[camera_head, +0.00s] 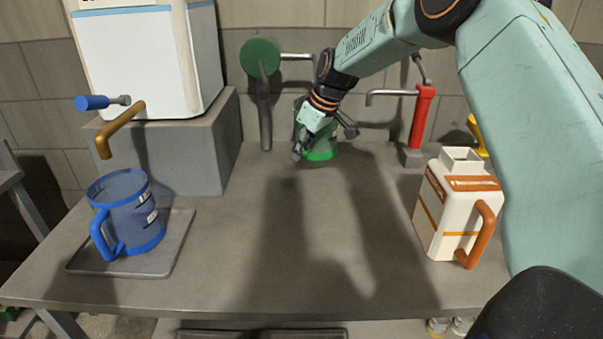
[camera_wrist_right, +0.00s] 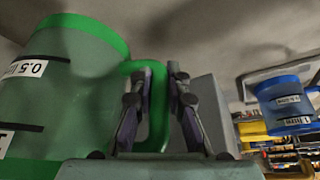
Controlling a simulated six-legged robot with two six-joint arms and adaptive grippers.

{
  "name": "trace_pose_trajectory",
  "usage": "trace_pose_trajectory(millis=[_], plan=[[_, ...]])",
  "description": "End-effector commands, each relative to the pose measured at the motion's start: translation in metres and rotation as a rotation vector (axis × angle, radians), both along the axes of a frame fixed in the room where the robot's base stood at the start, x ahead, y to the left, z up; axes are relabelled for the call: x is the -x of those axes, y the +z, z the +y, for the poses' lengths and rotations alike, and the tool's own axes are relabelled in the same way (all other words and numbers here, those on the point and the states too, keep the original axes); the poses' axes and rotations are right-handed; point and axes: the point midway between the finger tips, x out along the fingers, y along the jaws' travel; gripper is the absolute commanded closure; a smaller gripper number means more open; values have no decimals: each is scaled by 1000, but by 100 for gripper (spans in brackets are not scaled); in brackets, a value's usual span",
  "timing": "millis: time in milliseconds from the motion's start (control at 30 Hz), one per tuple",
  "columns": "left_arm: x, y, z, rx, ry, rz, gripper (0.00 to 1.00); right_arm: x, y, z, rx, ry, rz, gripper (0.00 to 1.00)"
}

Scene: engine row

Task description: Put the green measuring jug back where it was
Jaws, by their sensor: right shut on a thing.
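The green measuring jug (camera_head: 320,154) is at the back middle of the workbench, near the wall, partly hidden behind my right gripper (camera_head: 302,148). I cannot tell whether its base touches the bench. In the right wrist view the jug (camera_wrist_right: 70,90) fills the left side, clear green with a bright green rim and white labels marked 0.5. Its green handle (camera_wrist_right: 158,125) is between the fingers of my right gripper (camera_wrist_right: 157,78), which is shut on it. My left gripper is not in view.
A blue jug (camera_head: 130,215) stands on a grey tray (camera_head: 95,267) at the left, below a brass spout (camera_head: 118,130). A white and orange container (camera_head: 438,232) stands at the right. A green-wheeled pipe (camera_head: 261,57) and a red pump (camera_head: 422,115) flank the green jug. The bench middle is clear.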

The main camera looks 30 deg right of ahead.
Motion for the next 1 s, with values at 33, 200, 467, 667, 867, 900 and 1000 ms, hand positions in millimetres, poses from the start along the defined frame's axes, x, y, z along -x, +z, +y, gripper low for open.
trace_pose_trajectory(millis=[33,200,467,667,867,900,1000], plan=[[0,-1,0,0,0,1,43,0,-8,0,0,0,2,100],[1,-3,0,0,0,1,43,0,-21,0,1,1,-1,100],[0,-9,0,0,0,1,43,1,-53,0,0,0,3,100],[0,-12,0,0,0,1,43,-3,-71,-3,2,0,-2,100],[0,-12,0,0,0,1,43,-3,-70,-2,2,0,-2,100],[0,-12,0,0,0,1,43,-3,-71,-2,1,1,-1,100],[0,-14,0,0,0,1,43,-2,-73,-2,1,0,1,84]])
